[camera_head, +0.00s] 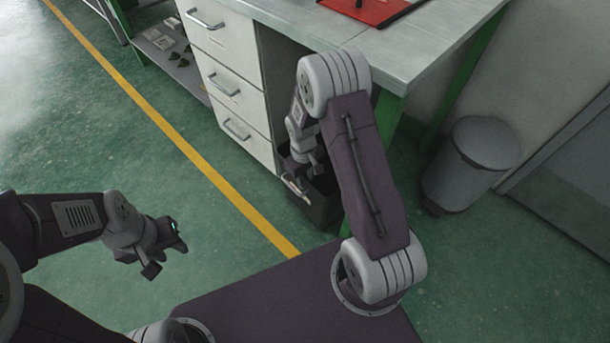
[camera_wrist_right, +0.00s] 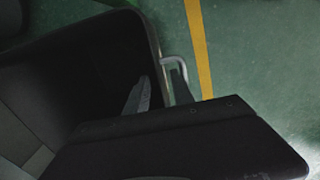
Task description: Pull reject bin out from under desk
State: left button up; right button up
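The reject bin (camera_head: 320,208) is a dark, open-topped box on the floor under the desk, beside the drawers. In the right wrist view its dark inside (camera_wrist_right: 95,65) and a pale handle (camera_wrist_right: 172,60) on its rim show. My right gripper (camera_head: 293,184) is at the bin's front edge. In the right wrist view its fingers (camera_wrist_right: 160,92) are apart, one on the bin's inner side of the rim and one beside the handle; contact is unclear. My left gripper (camera_head: 166,250) is open and empty above the floor, far left of the bin.
The desk (camera_head: 420,50) with its white drawers (camera_head: 232,85) stands above and left of the bin. A grey pedal bin (camera_head: 468,165) stands right of the desk's green leg. Green floor with a yellow line (camera_head: 180,140) lies clear in front of the drawers.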

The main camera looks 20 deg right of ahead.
aim_at(306, 186)
notch_tip(306, 186, down, 5)
jog(key=b, duration=0.3)
jog(key=shift+d+f, duration=0.1)
jog(key=shift+f, duration=0.1)
jog(key=shift+r, duration=0.1)
grip_shut()
dwell(1.0)
